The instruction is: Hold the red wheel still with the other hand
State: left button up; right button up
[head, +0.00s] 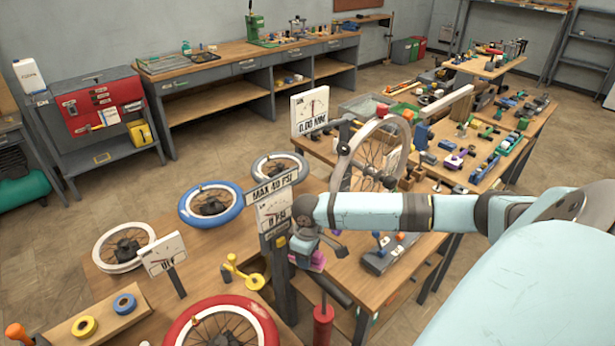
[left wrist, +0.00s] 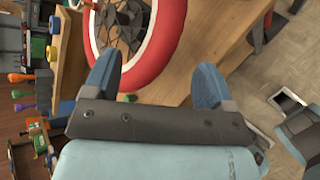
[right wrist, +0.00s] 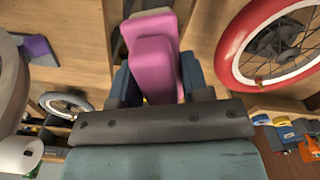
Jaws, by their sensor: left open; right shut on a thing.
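The red wheel (head: 262,318), a red tire with a white rim and dark spokes, lies at the bottom of the head view on the wooden table. It also shows in the left wrist view (left wrist: 167,35) and right wrist view (right wrist: 232,45). My left gripper (left wrist: 155,76) is open, its blue fingers spread just short of the red tire, with nothing between them. It is outside the head view. My right gripper (right wrist: 157,72) is shut on a pink block-like thing (right wrist: 155,58), apart from the wheel. In the head view the pink thing (head: 317,261) is partly hidden.
A blue wheel (head: 186,212), a white wheel (head: 98,260) and a grey wheel (head: 257,168) lie on the table. A gauge on a post (head: 272,212) stands beside my right gripper. A wooden block with tape rolls (head: 103,322) lies left of the red wheel.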

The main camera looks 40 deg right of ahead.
pick_arm(q)
jog(key=w+f+m, duration=0.1)
jog(key=w+f, duration=0.1)
jog(key=w+d+f+m, duration=0.1)
jog(key=w+f, duration=0.2)
jog(key=w+d+f, duration=0.1)
jog(key=w+f, duration=0.1)
jog(key=w, duration=0.1)
jog(key=shift+f+m, duration=0.3)
jog(key=shift+m, duration=0.1)
jog(key=shift+c, duration=0.3)
grip_shut()
